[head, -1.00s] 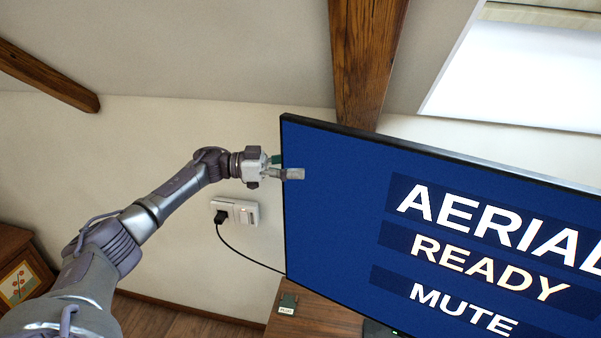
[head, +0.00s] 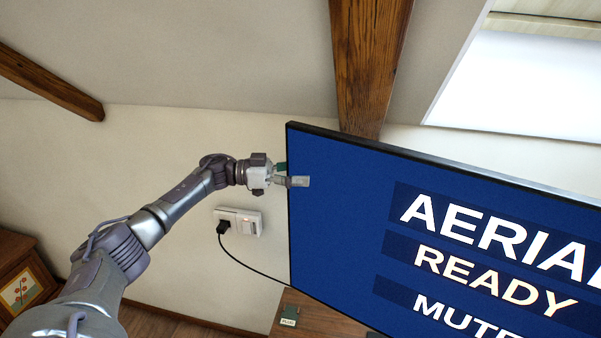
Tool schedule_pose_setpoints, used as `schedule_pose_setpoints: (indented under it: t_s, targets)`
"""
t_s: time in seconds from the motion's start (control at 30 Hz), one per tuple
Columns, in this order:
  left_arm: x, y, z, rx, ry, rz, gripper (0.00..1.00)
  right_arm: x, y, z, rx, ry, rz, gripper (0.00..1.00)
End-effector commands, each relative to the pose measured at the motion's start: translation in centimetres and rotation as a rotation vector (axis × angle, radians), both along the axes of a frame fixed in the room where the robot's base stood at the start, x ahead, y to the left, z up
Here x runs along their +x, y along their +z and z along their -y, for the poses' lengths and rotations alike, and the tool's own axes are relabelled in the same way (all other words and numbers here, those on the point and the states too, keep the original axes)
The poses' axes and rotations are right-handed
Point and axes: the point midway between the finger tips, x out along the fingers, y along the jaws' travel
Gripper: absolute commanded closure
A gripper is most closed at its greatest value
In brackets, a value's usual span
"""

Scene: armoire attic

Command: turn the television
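The television (head: 340,215) is a large flat screen with a blue picture and white words AERIAL, READY and MUTE. It fills the right side of the head view, and its right part is cut off. My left gripper (head: 290,175) is at the television's left edge, near the upper corner. One grey fingertip shows in front of the screen; the other, dark green finger goes behind the edge. The fingers are close together with the edge between them. The contact behind the screen is hidden. My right gripper is not in view.
A wooden stand (head: 315,317) is under the television, with a small green labelled item (head: 289,316) on it. A black cable (head: 250,268) runs from the wall socket (head: 240,221) towards the television. A wooden cabinet (head: 22,280) stands at lower left. A wooden beam (head: 368,60) rises behind.

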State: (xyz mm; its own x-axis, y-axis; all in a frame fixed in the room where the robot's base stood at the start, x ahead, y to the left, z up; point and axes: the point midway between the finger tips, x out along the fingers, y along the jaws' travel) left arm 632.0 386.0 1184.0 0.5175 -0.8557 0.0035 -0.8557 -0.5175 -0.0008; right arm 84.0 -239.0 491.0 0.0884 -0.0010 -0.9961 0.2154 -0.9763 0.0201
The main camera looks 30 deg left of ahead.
Motion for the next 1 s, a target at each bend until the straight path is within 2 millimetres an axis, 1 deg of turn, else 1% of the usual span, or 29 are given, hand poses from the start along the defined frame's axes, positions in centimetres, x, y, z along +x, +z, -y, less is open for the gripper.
schedule_pose_setpoints:
  t_s: [0.17,0.4,0.53,0.7,1.0]
  targets:
    - [-1.4,-0.1,-2.8,0.003,0.010,-0.004,0.48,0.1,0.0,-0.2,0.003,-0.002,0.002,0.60]
    - [-4.1,-0.1,-7.2,0.002,0.010,-0.004,0.48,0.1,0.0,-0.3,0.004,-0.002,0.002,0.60]
    - [-5.1,0.0,-8.9,0.001,0.011,-0.003,0.48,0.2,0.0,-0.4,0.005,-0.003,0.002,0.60]
    - [-5.8,0.0,-10.0,0.000,0.008,-0.001,0.48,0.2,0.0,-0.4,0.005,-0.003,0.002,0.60]
    - [-5.9,0.0,-10.1,0.001,0.008,-0.001,0.48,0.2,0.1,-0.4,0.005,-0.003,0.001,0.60]
